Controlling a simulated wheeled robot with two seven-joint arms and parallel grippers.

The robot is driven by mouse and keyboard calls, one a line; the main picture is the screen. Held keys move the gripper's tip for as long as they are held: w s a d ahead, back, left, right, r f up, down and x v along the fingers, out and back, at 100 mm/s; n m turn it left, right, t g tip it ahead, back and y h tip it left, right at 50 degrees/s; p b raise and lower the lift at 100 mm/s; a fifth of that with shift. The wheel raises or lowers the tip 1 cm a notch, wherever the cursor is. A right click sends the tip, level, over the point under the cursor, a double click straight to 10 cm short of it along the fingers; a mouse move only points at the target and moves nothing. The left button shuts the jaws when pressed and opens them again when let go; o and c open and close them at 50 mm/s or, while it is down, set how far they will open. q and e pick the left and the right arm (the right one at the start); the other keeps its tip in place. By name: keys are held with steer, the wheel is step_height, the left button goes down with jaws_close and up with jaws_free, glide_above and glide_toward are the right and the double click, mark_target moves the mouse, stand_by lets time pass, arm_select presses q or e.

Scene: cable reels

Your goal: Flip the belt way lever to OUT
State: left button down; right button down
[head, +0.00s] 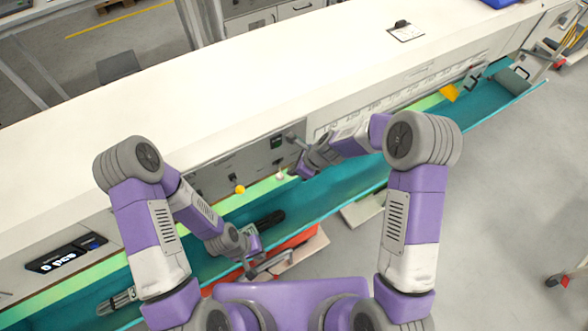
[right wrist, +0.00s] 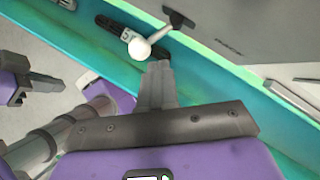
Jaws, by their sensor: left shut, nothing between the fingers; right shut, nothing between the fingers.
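A lever with a white ball knob (head: 280,176) sticks out of the grey machine panel above the teal belt. In the right wrist view the white knob (right wrist: 138,49) sits at the end of a short pale stem from a dark mount; no OUT marking is legible. My right gripper (head: 291,172) is shut and empty, close beside the knob. Its fingers (right wrist: 157,82) point at the knob from just below it in the wrist view; I cannot tell whether they touch. My left gripper (head: 251,268) is shut and empty, low over the front edge of the belt.
A yellow knob (head: 239,189) is on the same panel, left of the white one. A dark object (head: 268,219) lies on the teal belt (head: 340,190), and a grey one (head: 117,301) lies farther left. A red tray (head: 305,238) is in front of the belt.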

steer(key=s+f+p+v, duration=0.1)
steer(key=s+p+v, duration=0.1)
steer(key=v, duration=1.1)
steer(key=shift+s+d+r, duration=0.15)
steer(key=shift+s+d, duration=0.05)
steer(key=shift+d, duration=0.15)
steer(key=s+f+n+b, duration=0.5)
steer(key=s+f+n, duration=0.1)
steer(key=f, duration=0.5)
steer(key=s+f+n+g+h+b, duration=0.1)
steer(key=s+f+n+b, duration=0.4)
steer(key=f, duration=0.7)
steer(key=s+f+n+b, duration=0.5)
steer(key=s+f+n, duration=0.2)
steer(key=f, duration=0.5)
steer(key=shift+s+d+n+g+h, duration=0.15)
steer(key=shift+s+n+g+h, duration=0.2)
steer(key=shift+n, duration=0.55)
steer(key=shift+f, duration=0.15)
